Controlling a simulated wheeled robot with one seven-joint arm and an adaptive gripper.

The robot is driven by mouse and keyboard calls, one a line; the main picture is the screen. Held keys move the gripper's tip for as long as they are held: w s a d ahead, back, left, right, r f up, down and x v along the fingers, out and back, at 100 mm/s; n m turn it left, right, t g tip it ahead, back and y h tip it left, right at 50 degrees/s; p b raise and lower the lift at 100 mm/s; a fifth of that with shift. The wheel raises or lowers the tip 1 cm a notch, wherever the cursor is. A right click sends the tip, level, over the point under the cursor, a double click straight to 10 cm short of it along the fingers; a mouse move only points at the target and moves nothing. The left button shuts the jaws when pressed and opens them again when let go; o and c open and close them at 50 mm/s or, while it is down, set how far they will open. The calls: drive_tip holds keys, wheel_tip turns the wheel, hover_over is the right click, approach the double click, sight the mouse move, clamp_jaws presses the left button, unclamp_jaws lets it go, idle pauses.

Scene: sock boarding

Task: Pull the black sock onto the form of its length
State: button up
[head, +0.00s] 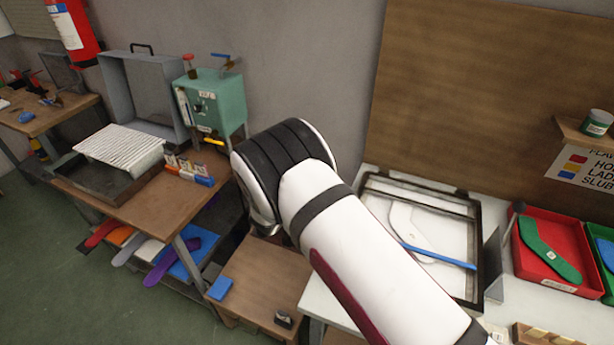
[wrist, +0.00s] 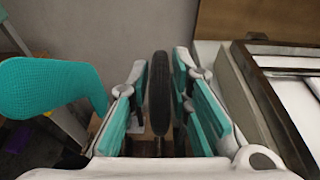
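In the wrist view my gripper (wrist: 160,100) has its teal-padded fingers spread apart. A narrow dark upright thing with a ribbed surface (wrist: 159,92) stands between them, with a gap to the pads on each side. It may be the black sock seen edge-on, but I cannot tell for sure. A teal, knit-textured, foot-shaped thing (wrist: 45,88) is close by at the left. In the head view my arm hides the gripper, and I cannot make out a black sock there. A white foot-shaped outline (head: 405,230) lies in the dark-framed tray on the right table.
A blue strip (head: 438,256) lies across the framed tray (head: 478,225). A red tray (head: 590,268) holds a green foot-shaped piece (head: 548,248). A small wooden table (head: 262,275) bears a blue block (head: 220,287). Coloured flat foot shapes (head: 172,262) lie under the left bench.

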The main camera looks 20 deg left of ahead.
drive_tip(key=shift+o, duration=0.7)
drive_tip(key=v, duration=1.2)
